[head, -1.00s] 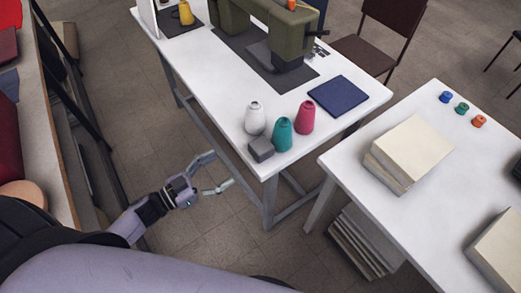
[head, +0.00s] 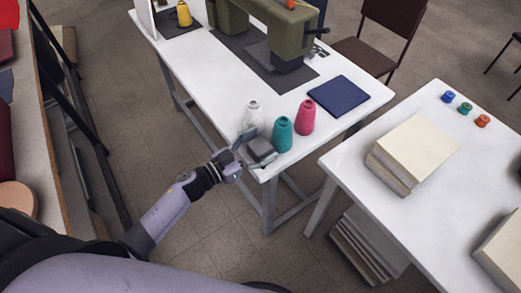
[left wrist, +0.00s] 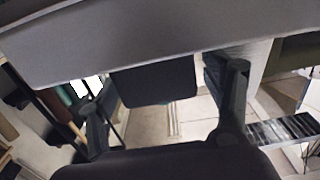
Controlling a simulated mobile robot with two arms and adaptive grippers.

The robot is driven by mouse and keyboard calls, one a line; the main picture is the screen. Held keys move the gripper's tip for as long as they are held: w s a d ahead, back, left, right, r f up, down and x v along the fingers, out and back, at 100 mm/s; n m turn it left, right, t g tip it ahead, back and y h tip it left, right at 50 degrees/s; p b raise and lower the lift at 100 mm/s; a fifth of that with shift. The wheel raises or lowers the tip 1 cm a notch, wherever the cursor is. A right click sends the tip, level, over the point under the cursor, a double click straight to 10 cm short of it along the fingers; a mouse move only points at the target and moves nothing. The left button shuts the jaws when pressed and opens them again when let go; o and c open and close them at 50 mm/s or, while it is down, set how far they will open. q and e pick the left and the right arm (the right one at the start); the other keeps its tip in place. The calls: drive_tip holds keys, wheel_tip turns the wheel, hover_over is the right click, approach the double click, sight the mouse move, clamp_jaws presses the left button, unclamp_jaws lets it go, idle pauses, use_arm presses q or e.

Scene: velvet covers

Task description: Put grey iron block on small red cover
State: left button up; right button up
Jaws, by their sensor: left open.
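The grey iron block (head: 263,150) lies at the near corner of the white sewing table (head: 205,75), beside the white and teal thread cones. My left gripper (head: 254,149) is open at the block, with one finger on each side of it. In the left wrist view the dark block (left wrist: 155,82) shows between the two spread fingers (left wrist: 165,115); I cannot tell whether they touch it. Red pieces, including a dark red one (head: 5,130), are cut off at the left edge; I cannot tell which is the small red cover. My right gripper is out of view.
White (head: 254,116), teal (head: 282,135) and pink (head: 305,117) cones stand close to the block. A dark blue cloth (head: 338,96) and a green sewing machine (head: 290,40) are farther back. Another white table (head: 440,195) with paper stacks is on the right.

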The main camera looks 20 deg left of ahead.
use_arm(q)
clamp_jaws()
drive_tip(key=shift+w+r, duration=0.15)
idle(1.2)
